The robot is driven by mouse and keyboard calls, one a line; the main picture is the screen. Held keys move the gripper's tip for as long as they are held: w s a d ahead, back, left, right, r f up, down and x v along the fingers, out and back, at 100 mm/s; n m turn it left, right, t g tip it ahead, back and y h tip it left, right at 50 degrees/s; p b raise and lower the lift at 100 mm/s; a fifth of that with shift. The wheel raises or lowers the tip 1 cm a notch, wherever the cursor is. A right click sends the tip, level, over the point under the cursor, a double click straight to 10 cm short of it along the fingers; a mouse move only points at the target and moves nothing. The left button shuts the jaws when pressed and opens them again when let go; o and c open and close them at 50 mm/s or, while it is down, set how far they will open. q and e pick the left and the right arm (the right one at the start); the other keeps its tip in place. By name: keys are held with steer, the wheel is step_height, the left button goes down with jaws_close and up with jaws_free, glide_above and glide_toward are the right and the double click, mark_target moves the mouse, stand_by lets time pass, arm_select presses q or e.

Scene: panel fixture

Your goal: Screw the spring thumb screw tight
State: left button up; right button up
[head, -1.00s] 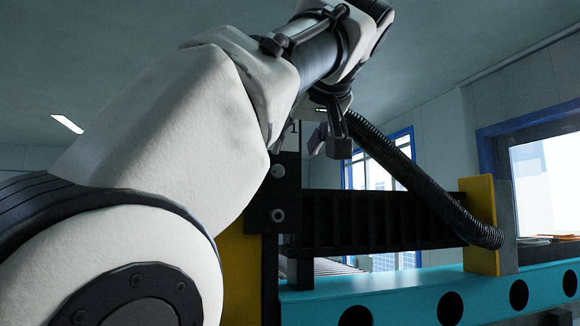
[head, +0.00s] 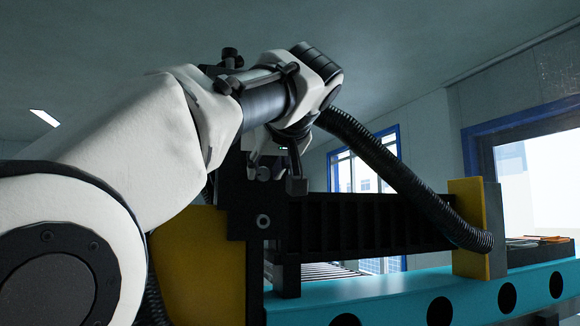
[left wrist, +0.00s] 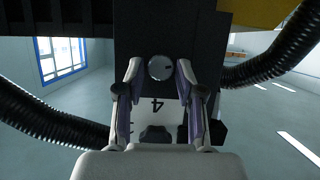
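The spring thumb screw shows in the left wrist view as a round grey metal head (left wrist: 160,67) on a dark upright plate (left wrist: 165,30). My left gripper (left wrist: 160,76) is open, with one finger on each side of the screw head and a visible gap on both sides. It also shows in the head view (head: 278,172), in front of the plate. How deep the fingertips reach past the head cannot be told. My right gripper is not in view.
A white label (left wrist: 158,108) with an upside-down 4 lies below the screw head. A teal beam (head: 390,295), a black ribbed rail (head: 370,222) and a yellow block (head: 466,215) stand right. My black corrugated hose (head: 400,185) hangs across.

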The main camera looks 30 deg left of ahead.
arm_select(q)
steer(key=shift+s+d+r, duration=0.1)
steer(key=shift+s+d, duration=0.05)
jaws_close()
